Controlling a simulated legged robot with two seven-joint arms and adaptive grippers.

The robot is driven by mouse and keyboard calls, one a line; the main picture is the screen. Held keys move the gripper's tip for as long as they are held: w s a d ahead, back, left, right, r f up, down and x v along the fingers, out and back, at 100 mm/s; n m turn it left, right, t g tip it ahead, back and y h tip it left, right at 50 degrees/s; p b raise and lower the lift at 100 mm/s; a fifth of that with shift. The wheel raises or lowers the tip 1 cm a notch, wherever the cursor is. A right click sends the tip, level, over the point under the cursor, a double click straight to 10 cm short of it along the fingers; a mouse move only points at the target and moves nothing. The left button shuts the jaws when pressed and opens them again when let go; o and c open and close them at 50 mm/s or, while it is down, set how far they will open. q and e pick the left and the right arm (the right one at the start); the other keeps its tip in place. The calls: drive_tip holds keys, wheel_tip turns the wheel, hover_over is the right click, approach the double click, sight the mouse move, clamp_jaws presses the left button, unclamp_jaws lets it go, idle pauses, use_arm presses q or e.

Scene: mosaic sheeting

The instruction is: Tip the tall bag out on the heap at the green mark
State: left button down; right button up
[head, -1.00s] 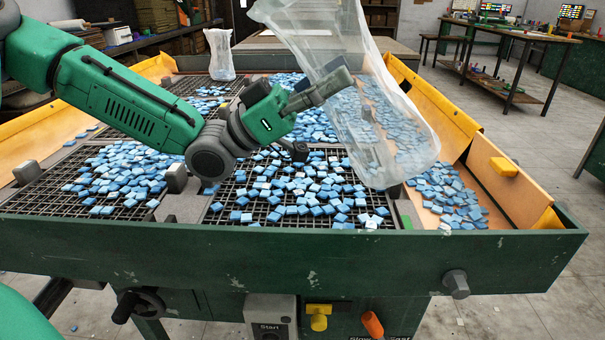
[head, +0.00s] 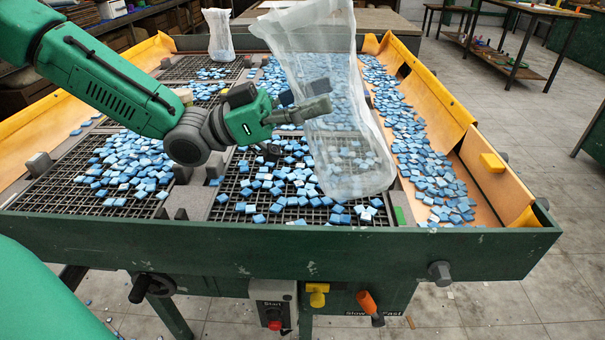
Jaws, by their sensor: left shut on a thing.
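The tall bag (head: 352,172) is clear, thin plastic and stands nearly upright over the right part of the table, leaning slightly. My left gripper (head: 316,98) is shut on its left side, about halfway up. Blue tiles show through the film, and I cannot tell whether any are inside. A small green mark (head: 399,215) sits by the front wall, just right of the bag's base. Blue tiles lie on the grid (head: 270,190) left of it and in a long heap (head: 432,180) in the orange trough right of it. My right gripper is out of view.
A smaller clear bag (head: 219,36) stands at the back left. Dark green walls (head: 250,242) and yellow-orange side flaps (head: 440,88) edge the table. Grey blocks (head: 39,164) stand on the grid. A control box (head: 273,302) and orange handle (head: 366,301) are on the front.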

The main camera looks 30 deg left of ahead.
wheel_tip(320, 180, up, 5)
drive_tip(key=p, duration=0.4)
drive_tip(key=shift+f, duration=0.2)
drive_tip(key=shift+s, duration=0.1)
idle(0.7)
